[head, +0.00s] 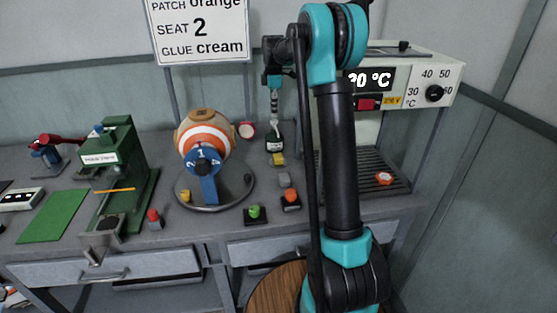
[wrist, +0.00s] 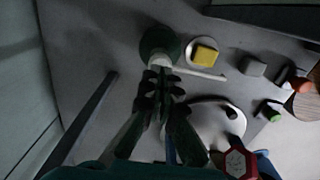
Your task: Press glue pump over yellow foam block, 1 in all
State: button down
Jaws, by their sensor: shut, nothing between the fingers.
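The glue pump (head: 275,144) is a dark green bottle with a pale label, upright at the back of the bench. In the wrist view the green bottle (wrist: 158,40) shows from above, with a white pump head and a long white spout (wrist: 203,74) pointing right. The yellow foam block (head: 278,159) sits just in front of the bottle; in the wrist view the yellow block (wrist: 205,55) lies on a pale round pad beside the spout. My gripper (head: 274,124) points down right above the pump head; its shut, empty fingertips (wrist: 160,72) appear at or very near it. Contact is unclear.
Grey (head: 284,180), orange (head: 291,198) and green (head: 255,213) small pieces stand in front. A striped ball (head: 204,138) on a round stand is left. A green press (head: 120,160) stands further left, a heater with a temperature display (head: 376,82) right.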

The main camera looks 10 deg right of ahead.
jog(key=shift+f, duration=0.1)
dwell(0.3)
jog(key=shift+f, duration=1.5)
jog(key=shift+r, duration=1.6)
notch_tip(320, 180, up, 6)
